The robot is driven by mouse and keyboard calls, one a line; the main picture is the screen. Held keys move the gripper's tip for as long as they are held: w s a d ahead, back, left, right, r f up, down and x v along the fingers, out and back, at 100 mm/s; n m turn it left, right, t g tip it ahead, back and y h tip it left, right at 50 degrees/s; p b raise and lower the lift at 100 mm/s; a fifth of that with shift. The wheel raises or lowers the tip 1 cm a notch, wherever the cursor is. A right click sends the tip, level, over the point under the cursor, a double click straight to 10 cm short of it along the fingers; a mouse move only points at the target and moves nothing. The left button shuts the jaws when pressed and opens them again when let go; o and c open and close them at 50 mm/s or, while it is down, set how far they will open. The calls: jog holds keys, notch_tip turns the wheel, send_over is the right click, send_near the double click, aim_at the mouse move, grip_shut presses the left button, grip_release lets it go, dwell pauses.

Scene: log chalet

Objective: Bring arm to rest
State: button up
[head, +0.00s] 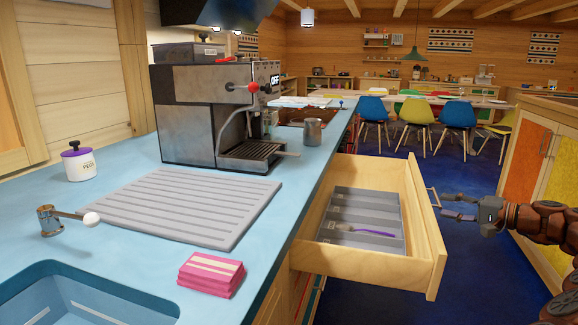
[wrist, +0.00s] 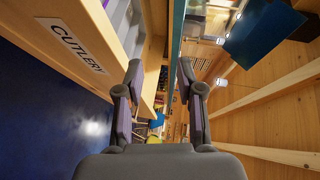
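My gripper (head: 458,206) is at the right in the head view, just outside the front of the pulled-out drawer (head: 432,235), with its fingers pointing left near the drawer's handle. In the wrist view my gripper (wrist: 160,70) shows its two fingers apart with nothing held between them. The drawer front, with a CUTLERY label (wrist: 72,46), shows at the left of the wrist view. Whether a finger touches the handle I cannot tell. The drawer holds a grey tray (head: 350,203) with a purple-handled fork (head: 370,232) lying in it.
A wooden cabinet (head: 535,150) stands close at the right. Blue floor (head: 395,165) lies between, with chairs (head: 460,118) beyond.

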jog(key=s+a+r+n+g+p, duration=0.2)
jog(key=s+a+r+p, duration=0.15)
jog(key=a, duration=0.45)
jog(key=s+a+r+n+g+y+p, duration=0.1)
jog(key=s+a+r+g+p, duration=0.2)
jog(key=a, duration=0.6)
jog(key=s+a+r+n+g+p, duration=0.1)
jog(key=s+a+r+n+g, duration=0.1)
jog(key=a+r, duration=0.45)
jog(key=s+a+n+g+h+p, duration=0.35)
jog(key=s+a+p, duration=0.25)
jog(key=s+a, duration=0.7)
jog(key=s+d+f+g+h+p, duration=0.1)
jog(key=s+d+h+p, duration=0.3)
jog(key=s, duration=0.9)
jog(key=s+d+f+g+h+p, duration=0.1)
jog(key=s+d+h+p, duration=0.3)
jog(key=s, duration=0.8)
jog(key=shift+s+d+f+g+p, duration=0.4)
jog(key=shift+d+g+p, duration=0.15)
jog(key=shift+d+p, duration=0.6)
